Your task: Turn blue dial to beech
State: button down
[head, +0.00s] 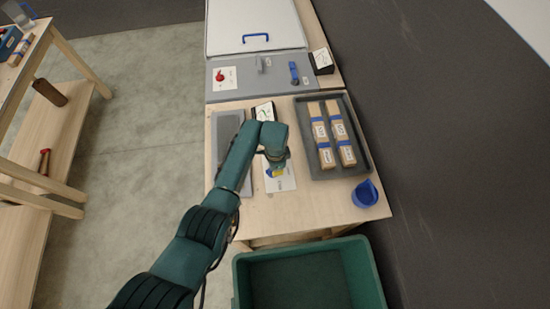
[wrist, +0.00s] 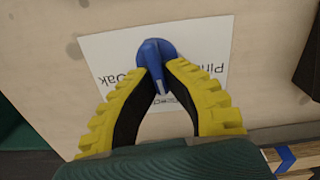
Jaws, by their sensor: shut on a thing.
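The blue dial (wrist: 152,55) stands on a white card (wrist: 112,55) with printed words around it. In the wrist view "Pin…" shows at the right and "Oak", upside down, at the left. A third word near the bottom is mostly hidden by a finger. The dial's pointed handle reaches down the picture, towards that hidden word. My gripper (wrist: 157,85) has its yellow fingers on both sides of the handle and is shut on it. In the head view my gripper (head: 276,172) is over the card (head: 283,184) on the table and hides most of the dial.
A grey tray (head: 361,161) with two wrapped wood bundles lies at right, a blue cup-like object (head: 365,193) below it. A grey panel (head: 229,137) lies left of the card. A green crate (head: 373,268) stands before the table (head: 315,212).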

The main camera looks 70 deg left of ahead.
jog(key=shift+d+f+m, duration=0.1)
jog(key=shift+m, duration=0.5)
jog(key=c, duration=1.1)
grip_release()
jog(key=shift+r, duration=0.45)
notch_tip(320, 180, up, 11)
jog(key=shift+r, duration=0.1)
